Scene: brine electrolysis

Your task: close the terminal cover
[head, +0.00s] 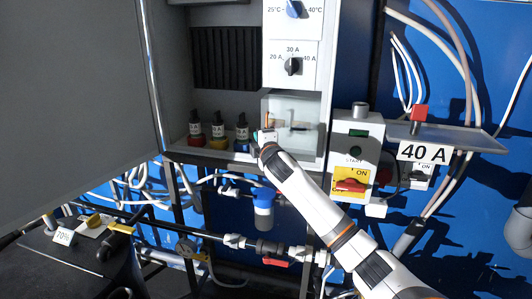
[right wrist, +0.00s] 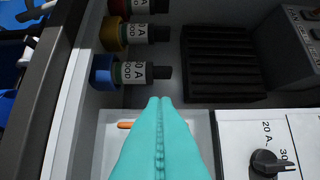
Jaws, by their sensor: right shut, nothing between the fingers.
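The terminal box (head: 314,150) is a pale housing at the lower right of the grey cabinet. A pale, see-through panel with a small bar, which looks like the terminal cover (head: 300,112), shows at its front; I cannot tell whether it sits flush. In the right wrist view the box shows as a white frame (right wrist: 108,118) with an orange piece (right wrist: 125,125) inside. My right gripper (head: 265,137) is at the left edge of the box. Its teal fingers (right wrist: 160,102) are pressed together and empty, hiding part of the box. My left gripper is not in view.
Red, yellow and blue fuse holders (head: 241,143) stand left of the box. Rotary switches (head: 292,66) sit above it. A large grey door (head: 70,90) stands open at the left. A start panel (head: 356,145) and a shelf with a red-topped lever (head: 419,113) are at the right.

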